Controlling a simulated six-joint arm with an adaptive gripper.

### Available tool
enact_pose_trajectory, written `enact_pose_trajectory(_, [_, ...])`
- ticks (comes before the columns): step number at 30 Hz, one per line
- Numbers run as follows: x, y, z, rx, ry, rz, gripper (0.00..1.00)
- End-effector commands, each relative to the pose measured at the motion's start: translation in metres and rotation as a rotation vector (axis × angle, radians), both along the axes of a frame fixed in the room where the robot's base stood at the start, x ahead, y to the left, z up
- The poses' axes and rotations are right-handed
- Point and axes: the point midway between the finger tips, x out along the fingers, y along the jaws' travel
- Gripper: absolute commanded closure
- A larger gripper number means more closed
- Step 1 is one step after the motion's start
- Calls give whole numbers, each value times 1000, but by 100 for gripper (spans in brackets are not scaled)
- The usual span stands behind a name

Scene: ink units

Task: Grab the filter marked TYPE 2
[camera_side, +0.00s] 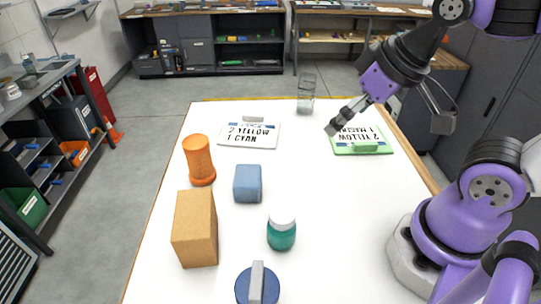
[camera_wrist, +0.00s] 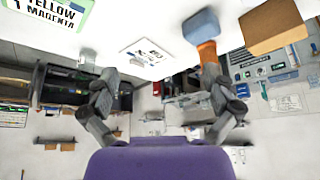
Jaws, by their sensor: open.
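No marking "TYPE 2" is legible in either view, and I cannot tell which thing is the filter. An orange ridged cylinder (camera_side: 199,160) stands upright on the left of the white table; part of it shows in the wrist view (camera_wrist: 207,52). A blue round piece with a grey bar on top (camera_side: 243,288) is at the table's near edge. A teal jar with a white lid (camera_side: 281,235) stands near the middle. My gripper (camera_side: 386,118) is open and empty, above the table's far right part. In the wrist view its fingers (camera_wrist: 158,82) are spread wide with nothing between them.
A clear glass (camera_side: 306,88) stands at the far edge. A blue block (camera_side: 248,184) and a brown box (camera_side: 195,230) are on the left. The table's right middle is clear.

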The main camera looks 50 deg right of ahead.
Motion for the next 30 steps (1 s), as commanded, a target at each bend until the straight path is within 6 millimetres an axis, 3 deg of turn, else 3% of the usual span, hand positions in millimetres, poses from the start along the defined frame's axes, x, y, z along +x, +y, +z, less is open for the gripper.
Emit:
enact_pose_trajectory(7, [0,0,0,0,0,1,1])
enact_pose_trajectory(10, [3,12,-2,-6,9,72,1])
enact_pose_trajectory(13, [7,47,-8,-19,30,280,1])
enact_pose_trajectory(16, [3,100,-18,-38,54,580,1])
enact_pose_trajectory(21, [-29,178,-35,-58,78,1033,1])
enact_pose_trajectory(24, [-48,204,-42,-63,85,1196,1])
enact_pose_trajectory(30, [-58,222,-63,-63,93,1285,1])
